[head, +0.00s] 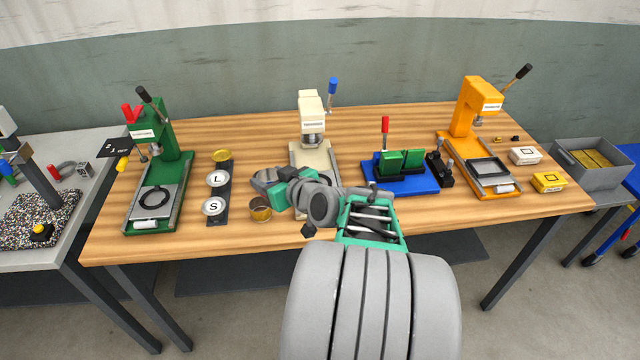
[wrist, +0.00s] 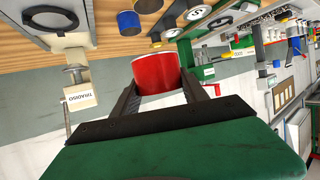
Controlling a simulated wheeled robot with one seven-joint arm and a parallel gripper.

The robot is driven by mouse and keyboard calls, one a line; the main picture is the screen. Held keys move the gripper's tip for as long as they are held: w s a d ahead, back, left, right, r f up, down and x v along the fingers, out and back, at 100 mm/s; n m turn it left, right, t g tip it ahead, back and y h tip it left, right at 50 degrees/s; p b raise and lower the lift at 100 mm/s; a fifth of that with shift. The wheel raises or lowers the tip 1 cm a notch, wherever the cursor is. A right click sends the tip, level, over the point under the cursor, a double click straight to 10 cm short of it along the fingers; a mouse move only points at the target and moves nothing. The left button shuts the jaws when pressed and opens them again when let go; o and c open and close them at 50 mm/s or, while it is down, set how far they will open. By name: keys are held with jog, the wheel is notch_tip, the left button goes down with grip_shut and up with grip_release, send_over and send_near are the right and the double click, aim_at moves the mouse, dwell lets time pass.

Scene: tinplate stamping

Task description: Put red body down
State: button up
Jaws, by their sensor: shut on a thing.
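The red body (wrist: 157,72) is a short red cylinder. In the wrist view it sits between the two dark fingers of my gripper (wrist: 160,85), which is shut on it. In the head view my gripper (head: 264,181) is over the table, between the stand with discs and the cream press. I cannot make out the red body in the head view. How far it is above the tabletop is not clear.
The disc stand (head: 216,192) and green press (head: 160,170) are left. The cream press (head: 312,115), blue fixture (head: 400,182) and orange press (head: 470,115) are right.

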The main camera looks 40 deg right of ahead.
jog(key=s+d+m+h, duration=0.2)
jog(key=s+d, duration=0.2)
jog(key=d, duration=0.3)
jog(key=w+d+f+b, duration=0.2)
jog(key=d+f, duration=0.1)
jog(key=w+d+f+b, duration=0.2)
jog(key=w+d+f, duration=0.1)
jog(key=d, duration=0.1)
jog(key=w+d+f+b, duration=0.2)
jog(key=w+d+f, duration=0.1)
jog(key=d, duration=0.1)
jog(key=shift+f+b, duration=0.3)
jog(key=shift+b, duration=0.05)
notch_tip(320, 180, down, 3)
jog(key=shift+w+d+r+b, duration=0.1)
jog(key=shift+r+b, duration=0.1)
jog(key=shift+b, duration=0.1)
jog(key=shift+f, duration=0.3)
jog(key=o, duration=1.3)
jog(key=shift+r, duration=0.1)
